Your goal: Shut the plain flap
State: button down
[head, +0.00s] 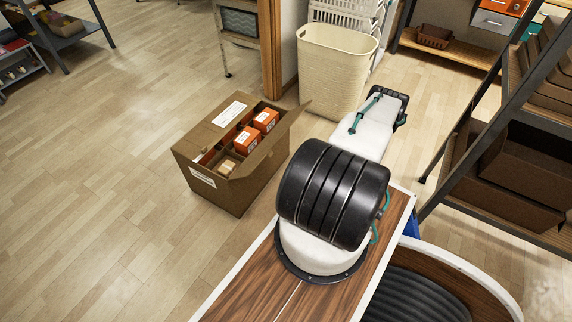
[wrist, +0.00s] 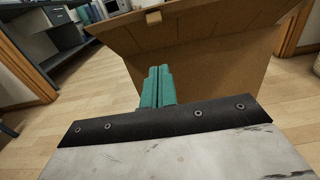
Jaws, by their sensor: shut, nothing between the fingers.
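An open brown carton (head: 214,191) stands on the floor left of my arm in the head view. Its plain flap (head: 287,126), without a label, stands raised along the right side, leaning outward. A flap with a white label (head: 230,113) lies at the carton's far left. In the wrist view the plain flap (wrist: 220,25) spans the top, above the carton's side wall (wrist: 215,70). My gripper (wrist: 158,70) has teal fingers pressed together, empty, in front of that wall and below the flap's top edge. Contact cannot be told. The head view does not show my fingers.
Orange boxes (head: 265,120) lie inside the carton. A cream basket (head: 335,65) stands behind it, beside a wooden post (head: 270,50). A dark shelf rack (head: 500,150) with brown bins is at the right. The floor left of the carton is clear.

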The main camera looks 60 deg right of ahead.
jog(key=w+a+r, duration=0.1)
jog(key=w+r, duration=0.1)
jog(key=w, duration=1)
jog(key=shift+w+r, duration=0.3)
jog(key=shift+r, duration=0.1)
jog(key=shift+a, duration=0.1)
jog(key=shift+r, duration=0.1)
